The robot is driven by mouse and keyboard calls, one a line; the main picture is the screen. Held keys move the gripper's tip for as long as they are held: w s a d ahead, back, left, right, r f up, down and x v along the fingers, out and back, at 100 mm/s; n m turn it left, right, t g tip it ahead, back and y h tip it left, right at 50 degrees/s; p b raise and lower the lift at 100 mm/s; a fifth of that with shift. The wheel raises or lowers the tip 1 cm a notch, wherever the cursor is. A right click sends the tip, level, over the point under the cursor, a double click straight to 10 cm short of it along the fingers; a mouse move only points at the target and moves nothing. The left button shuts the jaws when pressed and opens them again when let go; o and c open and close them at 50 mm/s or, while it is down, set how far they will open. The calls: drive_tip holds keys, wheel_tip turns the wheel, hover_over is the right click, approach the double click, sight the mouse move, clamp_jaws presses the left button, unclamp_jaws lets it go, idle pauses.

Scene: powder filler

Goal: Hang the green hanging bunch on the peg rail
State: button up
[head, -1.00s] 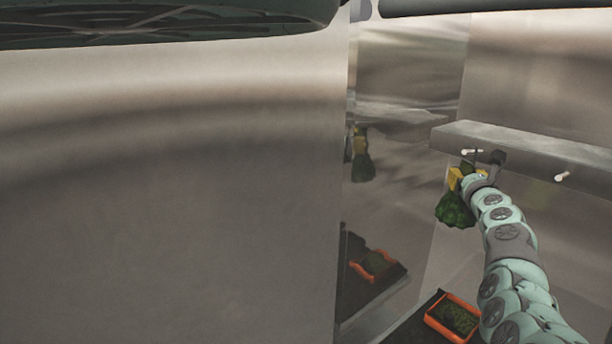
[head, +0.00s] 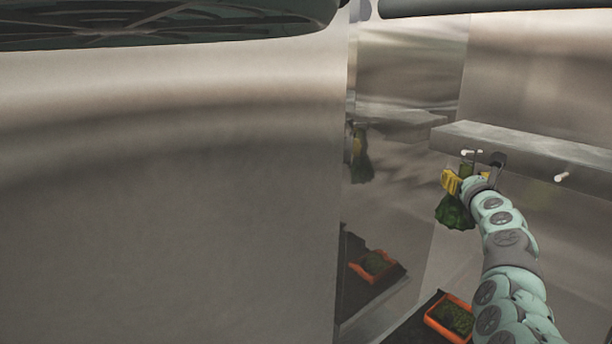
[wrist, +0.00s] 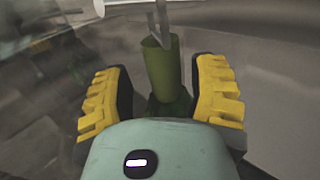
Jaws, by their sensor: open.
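The green hanging bunch (head: 455,213) hangs just below the peg rail (head: 530,148) at the right of the head view, leaves down. In the wrist view its green upper stem (wrist: 161,68) stands between my jaws, with a pale hook or loop above it. My gripper (wrist: 162,95) is open, its yellow fingers apart on both sides of the stem with gaps. In the head view my gripper (head: 458,182) is at the left peg (head: 470,153). The bunch seems to hang from this peg, but the contact is too small to see clearly. The right peg (head: 562,177) is bare.
An orange-rimmed tray (head: 432,318) with green contents sits below on a dark surface. A large shiny metal wall (head: 170,200) fills the left. A reflective panel (head: 400,215) shows mirrored copies of the bunch and tray.

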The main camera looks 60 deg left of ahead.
drive_tip(key=shift+s+d, duration=0.2)
drive_tip(key=shift+d, duration=0.35)
drive_tip(key=v, duration=0.9)
drive_tip(key=shift+s+d, duration=0.15)
drive_tip(key=shift+s, duration=0.25)
